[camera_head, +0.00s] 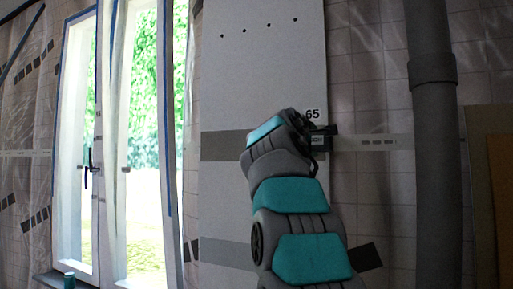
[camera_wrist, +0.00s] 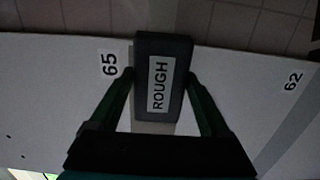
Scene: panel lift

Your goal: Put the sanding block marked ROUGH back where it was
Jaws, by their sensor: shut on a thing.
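The sanding block (camera_wrist: 158,98) is a dark block with a white label reading ROUGH, in the middle of the wrist view. My gripper (camera_wrist: 159,76) is shut on it, with a green finger on either side. The block lies across the edge of a pale panel (camera_wrist: 60,70), between the printed numbers 65 and 62. In the head view my gripper (camera_head: 320,138) is at the panel's right edge (camera_head: 262,80), just below the number 65. A small part of the block shows there, mostly hidden by my arm. I cannot tell whether the block touches the panel.
The panel stands upright before a tiled wall covered in clear sheeting (camera_head: 370,90). A grey vertical pipe (camera_head: 432,150) is to the right, with brown boards (camera_head: 490,190) beyond it. A bright window (camera_head: 140,140) is on the left, and a small teal can (camera_head: 69,281) stands on its sill.

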